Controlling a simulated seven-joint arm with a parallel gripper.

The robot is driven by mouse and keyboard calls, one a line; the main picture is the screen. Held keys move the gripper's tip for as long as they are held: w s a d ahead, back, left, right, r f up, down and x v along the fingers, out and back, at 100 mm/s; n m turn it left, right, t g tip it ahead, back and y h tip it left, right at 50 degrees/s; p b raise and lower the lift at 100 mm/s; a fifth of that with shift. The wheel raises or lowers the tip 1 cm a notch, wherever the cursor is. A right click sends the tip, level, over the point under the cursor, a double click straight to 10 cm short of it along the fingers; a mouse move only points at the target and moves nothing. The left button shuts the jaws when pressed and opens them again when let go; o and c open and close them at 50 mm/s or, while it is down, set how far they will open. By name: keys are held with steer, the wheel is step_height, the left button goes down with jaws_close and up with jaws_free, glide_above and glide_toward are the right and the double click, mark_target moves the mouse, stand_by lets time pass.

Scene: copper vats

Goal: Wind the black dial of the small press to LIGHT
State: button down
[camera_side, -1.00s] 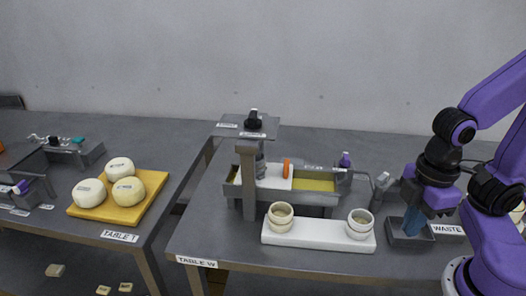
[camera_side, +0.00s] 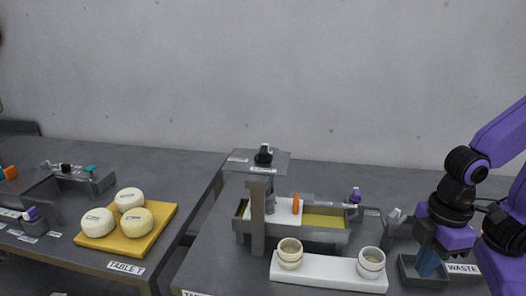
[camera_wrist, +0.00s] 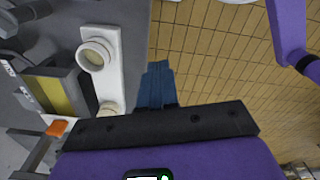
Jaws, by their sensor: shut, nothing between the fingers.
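A black dial (camera_side: 263,154) sits on top of a grey press (camera_side: 257,215) with a post and a flat top plate, at the middle of the side view. Small white labels lie on the plate beside the dial, too small to read. I cannot tell which label the dial points at. My gripper (camera_side: 428,262) is at the far right, well away from the dial, pointing down at a small grey waste tray (camera_side: 424,281). In the wrist view its blue fingers (camera_wrist: 157,85) are together and empty. The dial is not clearly visible there.
A grey trough (camera_side: 330,232) with an orange piece (camera_side: 295,203) stands behind a white board (camera_side: 325,274) holding two cups (camera_side: 290,253) (camera_side: 371,262). A purple-topped item (camera_side: 355,196) stands behind. The left table has cheeses on a yellow board (camera_side: 160,232).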

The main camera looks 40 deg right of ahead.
steer(key=c, duration=1.3)
jaws_free()
steer(key=shift+w+a, duration=0.1)
steer(key=o, duration=1.1)
steer(key=shift+w+a+r, duration=0.9)
steer(key=shift+w+a, duration=0.05)
steer(key=shift+w, duration=0.25)
steer(key=w+a+r+m+y, duration=0.1)
steer(key=w+a+r, duration=0.3)
steer(key=w, duration=0.3)
steer(key=shift+w+a+r, duration=0.15)
steer(key=shift+w+r, duration=0.2)
steer(key=shift+r, duration=0.15)
step_height(320, 180, up, 18)
steer(key=m+t+y, duration=0.2)
steer(key=m+t, duration=0.1)
glide_above(264, 148)
steer(key=s+d, duration=0.5)
steer(key=x, duration=1.7)
